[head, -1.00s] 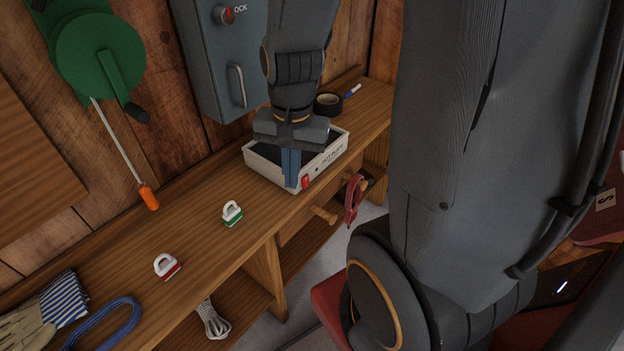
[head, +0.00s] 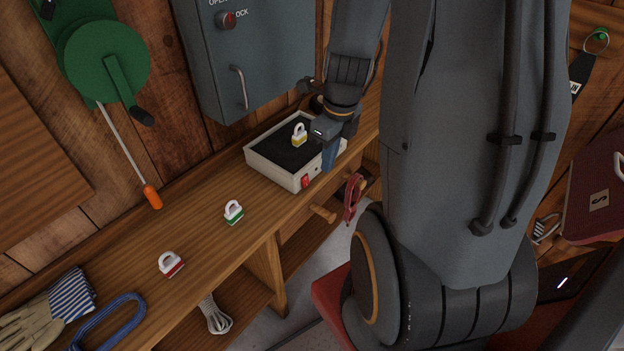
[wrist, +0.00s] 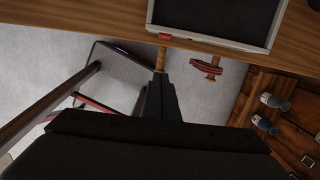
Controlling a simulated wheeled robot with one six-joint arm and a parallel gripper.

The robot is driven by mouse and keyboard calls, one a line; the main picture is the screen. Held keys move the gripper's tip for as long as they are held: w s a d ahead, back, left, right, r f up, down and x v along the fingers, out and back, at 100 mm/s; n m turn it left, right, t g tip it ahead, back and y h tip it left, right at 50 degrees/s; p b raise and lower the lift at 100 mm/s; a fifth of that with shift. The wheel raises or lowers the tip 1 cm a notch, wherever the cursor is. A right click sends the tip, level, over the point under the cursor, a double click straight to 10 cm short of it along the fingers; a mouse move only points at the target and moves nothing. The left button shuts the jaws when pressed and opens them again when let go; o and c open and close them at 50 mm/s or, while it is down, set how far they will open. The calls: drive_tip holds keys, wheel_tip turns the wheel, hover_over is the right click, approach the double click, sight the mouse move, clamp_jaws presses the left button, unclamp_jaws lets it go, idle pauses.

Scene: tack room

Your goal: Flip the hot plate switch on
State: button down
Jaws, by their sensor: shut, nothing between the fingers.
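The hot plate (head: 262,163) is a white box with a dark top, standing on the wooden bench. Its red switch (head: 305,181) is on the front face near the left corner; it also shows in the wrist view (wrist: 165,37). Which way the switch is tipped I cannot tell. My gripper (head: 328,162) is shut and empty, to the right of the switch and apart from it, by the plate's front side. In the wrist view its fingers (wrist: 160,82) point toward the bench edge. A yellow-based piece with a white handle (head: 299,136) stands on the dark top.
Green-based (head: 234,212) and red-based (head: 170,264) handled pieces stand on the bench (head: 205,240). Gloves (head: 50,305) and a blue loop (head: 110,322) lie at the near left. A grey cabinet (head: 235,70) is behind the plate. A red strap (head: 352,198) hangs at the bench front.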

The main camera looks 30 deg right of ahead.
sight(306, 181)
drive_tip(key=shift+f, duration=0.1)
idle(0.3)
drive_tip(key=shift+w+a+f+b, duration=0.25)
drive_tip(key=shift+w+f, duration=0.55)
drive_tip(key=shift+f, duration=0.9)
drive_tip(key=shift+w+a+f+b, duration=0.3)
drive_tip(key=shift+w+f, duration=0.55)
drive_tip(key=shift+f, duration=0.85)
drive_tip(key=shift+w+a+f+b, duration=0.25)
drive_tip(key=shift+w+f, duration=0.55)
drive_tip(key=shift+f, duration=0.9)
drive_tip(key=shift+a+p, duration=0.1)
drive_tip(key=shift+p, duration=0.3)
drive_tip(key=shift+w+f, duration=0.1)
drive_tip(key=shift+w, duration=0.1)
drive_tip(key=shift+r+p, duration=0.2)
drive_tip(key=shift+p, duration=0.2)
